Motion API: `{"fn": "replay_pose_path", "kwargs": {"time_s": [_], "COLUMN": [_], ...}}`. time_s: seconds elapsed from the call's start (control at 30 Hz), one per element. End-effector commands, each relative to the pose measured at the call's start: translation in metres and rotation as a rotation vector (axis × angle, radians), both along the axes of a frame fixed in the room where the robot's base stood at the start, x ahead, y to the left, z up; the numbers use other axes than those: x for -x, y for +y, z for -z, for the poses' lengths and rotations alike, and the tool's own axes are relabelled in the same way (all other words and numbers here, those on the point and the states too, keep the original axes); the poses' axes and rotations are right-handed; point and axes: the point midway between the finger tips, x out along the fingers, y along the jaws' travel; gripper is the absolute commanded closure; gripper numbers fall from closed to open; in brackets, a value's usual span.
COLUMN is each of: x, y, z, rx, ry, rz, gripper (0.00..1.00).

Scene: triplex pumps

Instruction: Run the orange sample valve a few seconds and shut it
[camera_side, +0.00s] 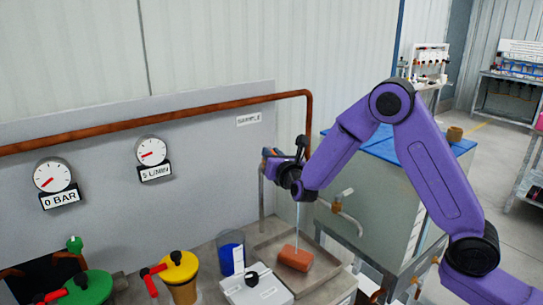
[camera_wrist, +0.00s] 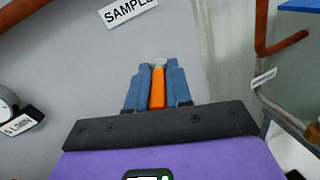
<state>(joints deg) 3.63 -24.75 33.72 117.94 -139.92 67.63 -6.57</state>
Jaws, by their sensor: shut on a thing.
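The orange sample valve handle (camera_wrist: 157,88) shows in the wrist view between the two blue fingers of my gripper (camera_wrist: 156,80). My gripper is shut on it. The SAMPLE label (camera_wrist: 128,10) is on the grey panel just above. In the side view my gripper (camera_side: 270,156) is at the panel below the SAMPLE sign (camera_side: 249,119), and it hides most of the valve.
A blue-filled container (camera_side: 231,252) and a white box with a black knob (camera_side: 256,288) stand left of the tray. Yellow (camera_side: 179,268) and green (camera_side: 86,287) pump tops with red handles are further left. Gauges read 0 BAR (camera_side: 53,176) and 5 L/MIN (camera_side: 152,152) on their labels.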

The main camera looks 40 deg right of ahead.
Motion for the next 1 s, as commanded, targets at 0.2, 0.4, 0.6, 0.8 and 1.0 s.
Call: {"fn": "replay_pose_path", "kwargs": {"time_s": [0.2,0.4,0.6,0.8,1.0], "x": [0.0,0.0,0.002,0.022,0.059], "y": [0.0,0.0,0.001,0.008,0.017], "z": [0.0,0.0,0.0,0.0,0.0], "rx": [-0.001,-0.001,0.0,0.0,0.001], "ry": [0.0,0.0,0.001,0.003,0.002], "rz": [0.002,0.002,0.002,-0.002,-0.001], "gripper": [0.7,0.55,0.55,0.55,0.55]}}
